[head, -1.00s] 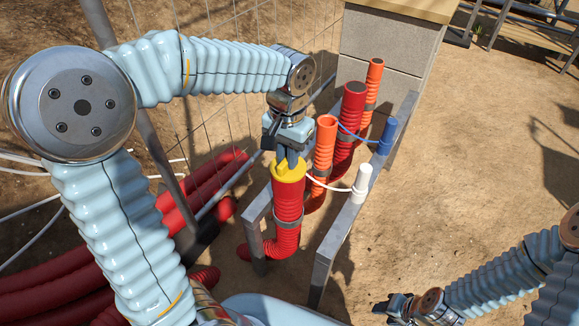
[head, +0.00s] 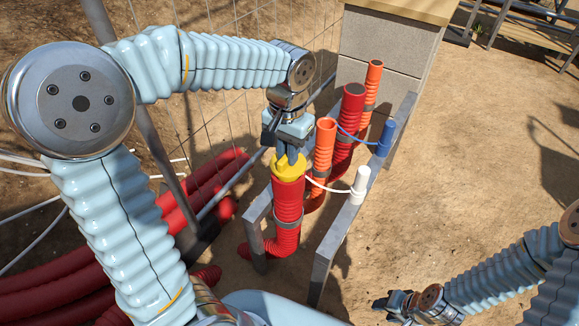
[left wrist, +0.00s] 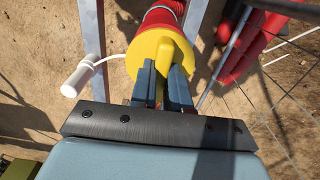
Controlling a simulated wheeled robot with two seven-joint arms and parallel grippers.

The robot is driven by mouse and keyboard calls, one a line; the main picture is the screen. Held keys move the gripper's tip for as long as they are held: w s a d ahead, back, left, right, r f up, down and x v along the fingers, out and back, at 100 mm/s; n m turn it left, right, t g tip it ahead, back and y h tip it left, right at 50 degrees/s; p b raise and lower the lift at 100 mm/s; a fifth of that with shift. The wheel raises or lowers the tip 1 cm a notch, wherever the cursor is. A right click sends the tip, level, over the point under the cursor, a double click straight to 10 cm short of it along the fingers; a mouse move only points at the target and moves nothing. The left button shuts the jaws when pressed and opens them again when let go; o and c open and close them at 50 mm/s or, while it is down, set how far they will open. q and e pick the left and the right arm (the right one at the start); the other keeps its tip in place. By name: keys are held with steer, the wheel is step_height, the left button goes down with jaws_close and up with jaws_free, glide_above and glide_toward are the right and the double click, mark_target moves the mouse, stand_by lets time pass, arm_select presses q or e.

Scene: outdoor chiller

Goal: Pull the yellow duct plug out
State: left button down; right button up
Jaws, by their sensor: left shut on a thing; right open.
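The yellow duct plug (head: 287,166) sits at the top of the front red corrugated duct (head: 288,205). My left gripper (head: 291,156) is above it, pointing down, with its fingers shut on the plug's raised grip. In the left wrist view the yellow plug (left wrist: 163,52) is a round cap with a ridge, and the two fingers (left wrist: 160,85) close on the ridge's near end. The red duct (left wrist: 163,14) shows just beyond the plug. My right gripper (head: 385,306) is at the bottom right, open and empty, away from the ducts.
An orange duct (head: 324,147), another red duct (head: 347,120) and a far orange duct (head: 372,85) stand behind in a metal rail frame (head: 335,245). A white cap (head: 360,184) and a blue cap (head: 386,136) hang on cords. A wire fence is left; open sand lies right.

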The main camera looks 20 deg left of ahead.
arm_select(q)
steer(key=shift+r+p, duration=1.9)
steer(key=shift+r, duration=0.6)
steer(key=c, duration=1.6)
jaws_free()
jaws_close()
